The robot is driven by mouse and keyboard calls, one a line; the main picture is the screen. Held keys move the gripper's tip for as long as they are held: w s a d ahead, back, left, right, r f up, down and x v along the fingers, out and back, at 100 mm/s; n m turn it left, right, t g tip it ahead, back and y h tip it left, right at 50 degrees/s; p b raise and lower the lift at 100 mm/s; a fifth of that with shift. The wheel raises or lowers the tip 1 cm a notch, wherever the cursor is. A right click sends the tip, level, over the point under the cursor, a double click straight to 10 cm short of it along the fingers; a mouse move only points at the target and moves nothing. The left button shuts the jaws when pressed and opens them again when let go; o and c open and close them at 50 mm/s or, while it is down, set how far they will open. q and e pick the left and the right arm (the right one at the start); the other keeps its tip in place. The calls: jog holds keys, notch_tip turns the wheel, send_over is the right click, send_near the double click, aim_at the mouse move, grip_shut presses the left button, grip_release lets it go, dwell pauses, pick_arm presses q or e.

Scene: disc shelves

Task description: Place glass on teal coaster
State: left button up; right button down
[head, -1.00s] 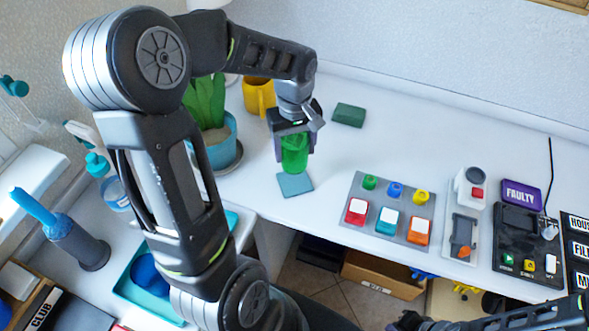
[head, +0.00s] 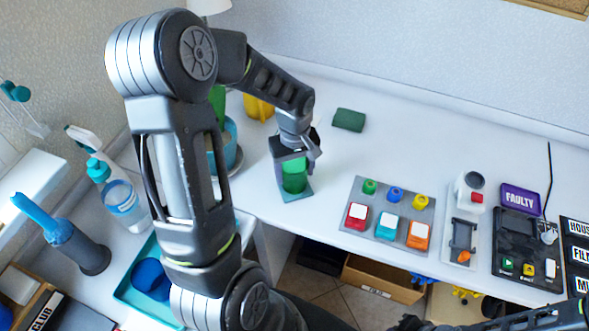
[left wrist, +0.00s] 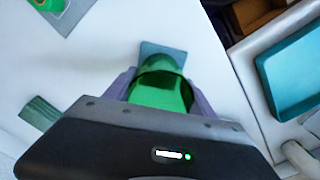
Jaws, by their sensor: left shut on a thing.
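The green glass (head: 294,178) is upright between the fingers of my left gripper (head: 291,165), which is shut on it. The teal coaster (head: 301,196) lies flat on the white table, and the glass is right over it in the head view. In the left wrist view the green glass (left wrist: 160,92) covers much of the coaster (left wrist: 158,48), whose far part shows beyond it. I cannot tell whether the glass bottom touches the coaster. My right arm shows only in part at the bottom right of the head view; its fingertips are not clear.
A dark green block (head: 349,120) lies behind the glass. A grey panel with coloured buttons (head: 389,214) is to the right. A yellow mug (head: 259,107) and a plant pot (head: 229,140) stand left, partly behind my arm. A teal tray (head: 133,279) is lower left.

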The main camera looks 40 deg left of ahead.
pick_arm(q)
jog(key=shift+f, duration=0.1)
jog(key=o, duration=1.7)
jog(key=shift+c, duration=0.2)
notch_tip(320, 180, up, 12)
jog(key=shift+b, duration=0.4)
